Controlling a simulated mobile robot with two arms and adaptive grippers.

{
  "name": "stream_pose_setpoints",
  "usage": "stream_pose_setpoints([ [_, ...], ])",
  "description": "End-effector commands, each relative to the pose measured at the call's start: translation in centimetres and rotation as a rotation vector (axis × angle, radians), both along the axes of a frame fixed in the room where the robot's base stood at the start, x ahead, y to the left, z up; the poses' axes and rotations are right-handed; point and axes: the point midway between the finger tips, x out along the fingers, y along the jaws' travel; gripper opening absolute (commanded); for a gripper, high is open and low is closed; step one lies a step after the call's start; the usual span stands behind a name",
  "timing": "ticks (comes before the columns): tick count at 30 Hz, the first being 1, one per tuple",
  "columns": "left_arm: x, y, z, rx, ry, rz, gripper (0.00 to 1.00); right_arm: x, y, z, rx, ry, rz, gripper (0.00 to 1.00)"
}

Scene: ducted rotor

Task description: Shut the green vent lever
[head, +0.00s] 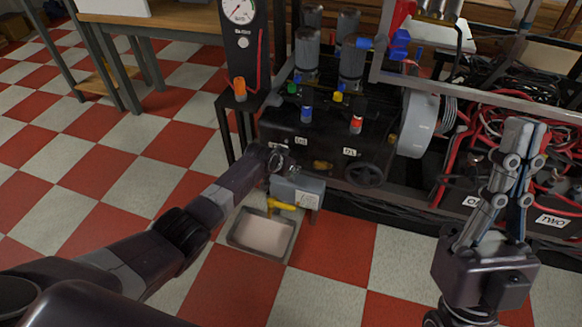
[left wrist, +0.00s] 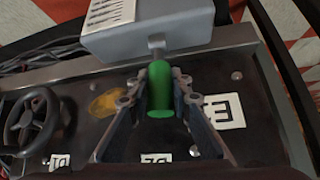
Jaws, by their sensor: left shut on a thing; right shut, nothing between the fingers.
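The green vent lever (left wrist: 160,90) shows in the left wrist view as a green cylinder below a grey box (left wrist: 150,25), with a short grey stem between them. My left gripper (left wrist: 158,112) has a finger on each side of the lever and is shut on it. In the head view my left gripper (head: 280,165) is at the lower front of the black machine (head: 330,145), and I cannot make out the lever there. My right gripper (head: 525,135) is shut and empty, with its fingers pointing up at the right.
The grey box (head: 300,190) with a yellow tap (head: 282,205) sits above a shallow metal tray (head: 238,243) on the checkered floor. A black handwheel (head: 366,174) is right of my left gripper. Red cables (head: 480,130) crowd the right.

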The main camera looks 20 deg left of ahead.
Motion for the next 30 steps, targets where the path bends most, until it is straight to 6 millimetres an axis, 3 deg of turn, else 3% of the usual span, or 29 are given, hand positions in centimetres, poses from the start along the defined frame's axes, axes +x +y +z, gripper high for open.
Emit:
stream_pose_setpoints([
  [3, 0.1, 0.0, 0.1, 0.000, -0.002, 0.001, 0.00, 0.0, 0.0, 0.0, 0.000, -0.001, 0.000, 0.00],
  [4, 0.1, 0.0, 0.1, 0.000, -0.002, 0.001, 0.20, 0.0, 0.0, 0.0, 0.000, -0.001, 0.000, 0.00],
  [9, 0.1, 0.0, 0.1, 0.000, -0.002, 0.001, 0.37, 0.0, 0.0, 0.0, 0.000, -0.001, 0.000, 0.00],
  [20, -0.1, 0.1, 0.2, 0.001, -0.001, 0.001, 0.37, 0.1, 0.0, -0.1, -0.001, 0.005, 0.001, 0.00],
  [30, -1.8, 0.4, 2.2, 0.001, -0.003, 0.000, 0.37, 0.0, 0.0, -0.1, -0.001, 0.002, 0.000, 0.00],
])
